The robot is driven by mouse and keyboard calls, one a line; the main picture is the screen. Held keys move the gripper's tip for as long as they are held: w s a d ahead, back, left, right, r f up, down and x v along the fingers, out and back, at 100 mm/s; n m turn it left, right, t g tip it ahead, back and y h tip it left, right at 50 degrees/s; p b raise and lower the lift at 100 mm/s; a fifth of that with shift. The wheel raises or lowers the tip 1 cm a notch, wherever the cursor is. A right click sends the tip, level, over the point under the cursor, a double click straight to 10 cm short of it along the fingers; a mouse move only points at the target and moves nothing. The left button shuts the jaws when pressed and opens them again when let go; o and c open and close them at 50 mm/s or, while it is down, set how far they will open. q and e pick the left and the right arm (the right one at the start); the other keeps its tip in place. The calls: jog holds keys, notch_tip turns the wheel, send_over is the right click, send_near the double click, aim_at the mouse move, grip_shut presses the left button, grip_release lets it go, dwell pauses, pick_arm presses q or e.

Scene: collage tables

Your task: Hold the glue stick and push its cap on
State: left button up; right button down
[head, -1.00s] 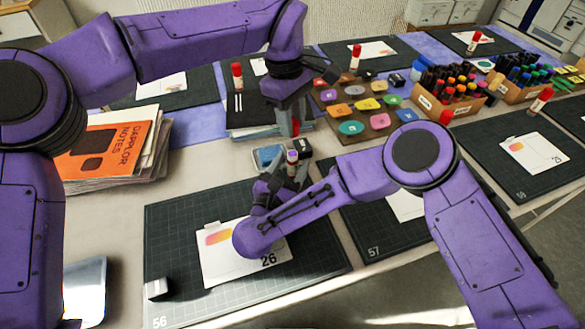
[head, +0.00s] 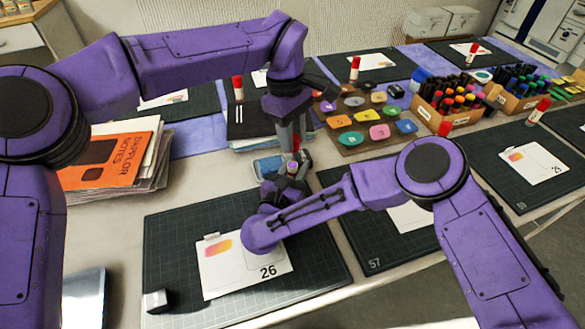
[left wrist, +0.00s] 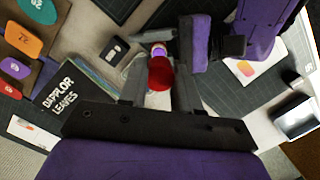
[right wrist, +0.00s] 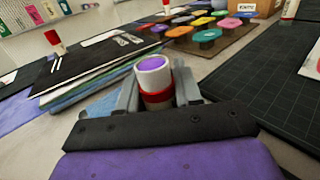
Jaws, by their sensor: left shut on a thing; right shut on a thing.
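My left gripper (head: 291,141) comes down from above and is shut on a red cap (left wrist: 160,73). Below it, my right gripper (right wrist: 158,92) is shut on the glue stick (right wrist: 154,80), a white tube with a red band and a purple glue face at its top. The stick stands roughly upright. In the head view the cap (head: 296,145) is just above the stick (head: 291,168). The right wrist view shows the stick's top uncovered and no cap in frame. The exact gap and alignment are hard to tell, as the fingers partly hide both.
A blue pad (head: 267,165) and a small dark block (left wrist: 117,48) lie close to the grippers. A booklet stack (head: 252,143) is behind. Cutting mat (head: 170,240) with a card is in front. Colored pieces on a brown board (head: 345,140) stand to the right.

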pick_arm(q)
send_over(293, 165)
jog(key=shift+w+f, duration=0.1)
jog(key=shift+f, duration=1.95)
jog(key=shift+f, duration=0.85)
jog(key=shift+f, duration=0.65)
jog(key=o, duration=1.1)
jog(key=r, duration=0.8)
jog(key=w+a+r, duration=0.1)
jog(key=r, duration=0.3)
jog(key=shift+a, duration=0.1)
pick_arm(e)
jog(key=c, duration=0.7)
grip_release()
